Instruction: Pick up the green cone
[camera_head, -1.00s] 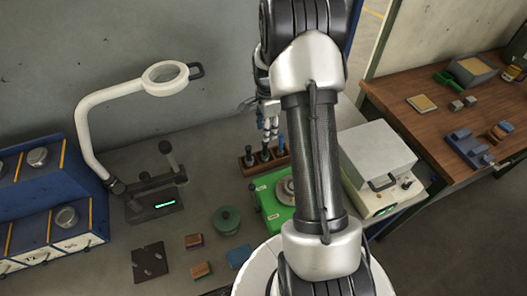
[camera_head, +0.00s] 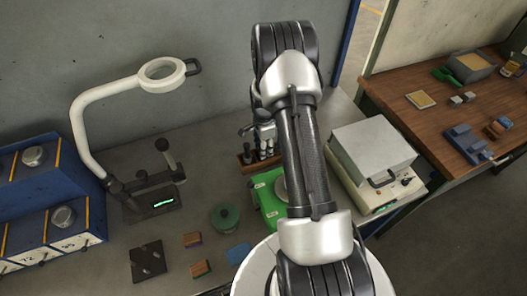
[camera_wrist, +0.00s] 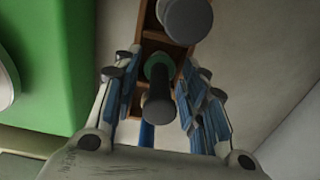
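In the wrist view a dark-handled piece with a green collar (camera_wrist: 160,68), which I take for the green cone, stands upright in a wooden rack (camera_wrist: 153,47). My gripper (camera_wrist: 157,88) is open, with a blue-padded finger on either side of this piece and visible gaps to it. A piece with a grey round top (camera_wrist: 188,20) stands beyond it, and a blue piece (camera_wrist: 147,134) shows nearer my palm. In the head view my gripper (camera_head: 265,140) is down over the rack (camera_head: 244,166) and partly hidden by my arm. The green cone's lower part is hidden.
A green box (camera_head: 267,205) stands close in front of the rack. A grey-lidded device (camera_head: 372,150) is to the right. A magnifier lamp (camera_head: 95,105), a green round pot (camera_head: 225,218) and small blocks (camera_head: 193,240) lie left and in front.

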